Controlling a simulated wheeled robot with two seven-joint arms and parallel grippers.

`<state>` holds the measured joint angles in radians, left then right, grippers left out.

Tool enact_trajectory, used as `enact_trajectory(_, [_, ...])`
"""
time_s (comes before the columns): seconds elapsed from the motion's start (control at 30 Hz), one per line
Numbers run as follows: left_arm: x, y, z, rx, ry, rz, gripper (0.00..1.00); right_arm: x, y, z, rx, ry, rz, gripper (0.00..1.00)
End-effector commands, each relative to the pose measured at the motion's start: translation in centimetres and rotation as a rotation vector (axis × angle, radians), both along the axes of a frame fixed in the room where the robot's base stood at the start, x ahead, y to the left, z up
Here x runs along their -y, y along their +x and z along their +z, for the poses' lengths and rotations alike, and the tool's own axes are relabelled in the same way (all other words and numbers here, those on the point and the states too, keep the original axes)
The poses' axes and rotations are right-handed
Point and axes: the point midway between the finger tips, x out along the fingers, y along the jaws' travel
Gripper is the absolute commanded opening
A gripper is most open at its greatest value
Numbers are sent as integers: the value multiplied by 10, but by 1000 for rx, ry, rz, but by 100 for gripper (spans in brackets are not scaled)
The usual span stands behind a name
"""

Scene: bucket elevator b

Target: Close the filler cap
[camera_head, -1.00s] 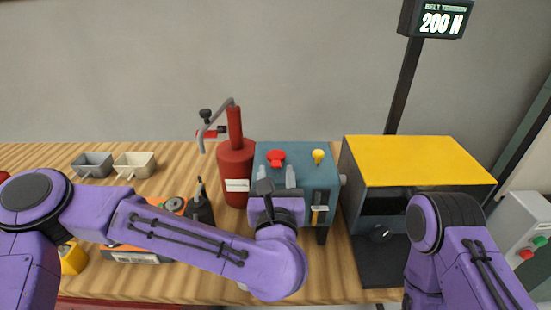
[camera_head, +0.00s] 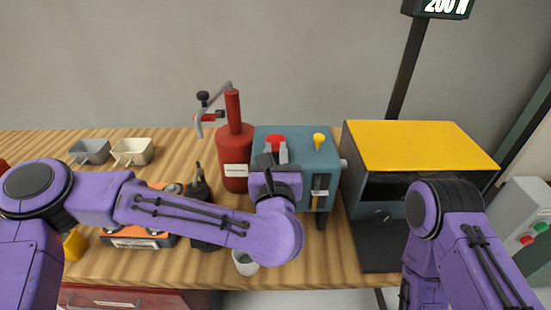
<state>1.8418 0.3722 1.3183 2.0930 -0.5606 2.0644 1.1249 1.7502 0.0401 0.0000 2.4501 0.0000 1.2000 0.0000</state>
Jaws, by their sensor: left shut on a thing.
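The teal gearbox (camera_head: 325,163) stands on the bench, with a red winged cap (camera_head: 275,140) on its top at the left, which I take to be the filler cap. A smaller yellow knob (camera_head: 319,140) is to its right. My left gripper (camera_head: 274,156) is at the near side of the red cap, with its fingers closed on the cap's near part. The fingers hide part of the cap, so I cannot tell how it is seated. My right arm shows at the right; its gripper is not in view.
A red oil can (camera_head: 235,150) stands close left of the gearbox. A yellow-topped dark housing (camera_head: 418,147) is close on its right. A white cup (camera_head: 244,262) is near the front edge. Two small buckets, a grey one (camera_head: 90,151) and a cream one (camera_head: 133,151), lie far left.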

Motion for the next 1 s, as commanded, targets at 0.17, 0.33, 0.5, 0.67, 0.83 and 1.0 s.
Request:
enact_trajectory(0.17, [0,0,-3,26,0,0,0,0,0,-14,0,0,0,0])
enact_trajectory(0.33, [0,0,-2,24,0,0,0,0,0,-13,0,0,0,0])
enact_trajectory(0.5, [0,0,-2,24,0,0,47,0,0,-13,0,0,0,0])
enact_trajectory(0.67, [0,0,-2,24,0,0,47,0,0,-13,0,0,0,0])
enact_trajectory(0.83, [1,-15,-5,28,-1,-4,47,0,0,-22,0,0,0,0])
enact_trajectory(1.0, [1,-55,-11,29,1,-5,47,0,0,-42,0,0,0,0])
